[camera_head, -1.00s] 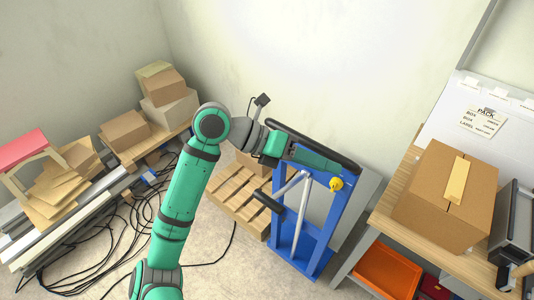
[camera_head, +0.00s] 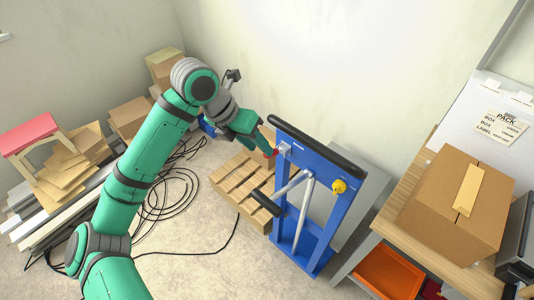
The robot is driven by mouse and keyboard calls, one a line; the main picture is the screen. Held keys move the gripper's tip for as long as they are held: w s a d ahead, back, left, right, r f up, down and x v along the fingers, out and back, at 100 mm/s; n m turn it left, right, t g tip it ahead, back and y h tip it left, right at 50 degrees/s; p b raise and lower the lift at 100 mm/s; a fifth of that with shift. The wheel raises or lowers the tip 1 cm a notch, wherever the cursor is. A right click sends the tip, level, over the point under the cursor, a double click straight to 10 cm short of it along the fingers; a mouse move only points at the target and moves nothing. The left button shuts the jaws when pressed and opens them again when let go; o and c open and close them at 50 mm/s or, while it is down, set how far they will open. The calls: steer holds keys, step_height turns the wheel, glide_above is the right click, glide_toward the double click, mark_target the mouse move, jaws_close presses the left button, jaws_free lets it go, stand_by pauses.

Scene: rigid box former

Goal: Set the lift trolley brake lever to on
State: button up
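The blue lift trolley (camera_head: 346,206) stands right of centre with a black push bar (camera_head: 318,146) across its top. A small grey bracket (camera_head: 284,149) sits on its upper left post, with a red tip (camera_head: 272,154) beside it. This may be the brake lever; its setting cannot be read. A yellow knob (camera_head: 339,186) is on the right post, and a black-gripped bar (camera_head: 267,203) sticks out at the left. My gripper (camera_head: 268,147) is at the upper left post, close to the red tip. Whether it touches, and its finger opening, cannot be made out.
A wooden pallet (camera_head: 238,183) lies left of the trolley. Black cables (camera_head: 172,200) loop over the floor. A workbench (camera_head: 408,212) with a cardboard box (camera_head: 457,205) stands at the right, above an orange bin (camera_head: 388,270). Boards and boxes fill the left.

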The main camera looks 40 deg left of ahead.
mark_target(263, 155)
steer(key=x, duration=0.4)
steer(key=shift+f, duration=0.35)
steer(key=shift+w+d+f, duration=0.2)
steer(key=shift+w+f, duration=0.05)
steer(key=shift+f, duration=0.1)
jaws_close()
